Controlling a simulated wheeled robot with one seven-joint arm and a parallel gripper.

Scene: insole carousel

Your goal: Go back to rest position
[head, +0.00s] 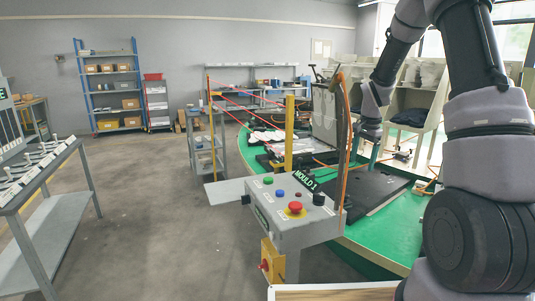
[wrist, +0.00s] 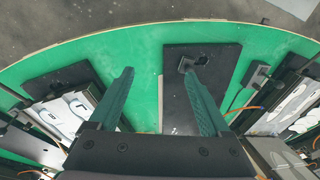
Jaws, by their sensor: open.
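My gripper (wrist: 164,98) is open and empty in the wrist view, its two dark green fingers spread wide above the green carousel table (wrist: 135,58). A black plate (wrist: 178,100) lies on the table below and between the fingers. In the head view my arm comes down from the upper right, with its wrist above the carousel table (head: 400,235) near the black plate (head: 362,192). The fingertips are hard to make out in the head view.
A control box labelled MOULD 1 (head: 290,222) with a red button stands in front of the carousel. Moulds with pale insoles (wrist: 72,112) flank the plate. A grey bench (head: 40,180) stands at left; a blue shelf (head: 108,85) is at the back. The grey floor between is clear.

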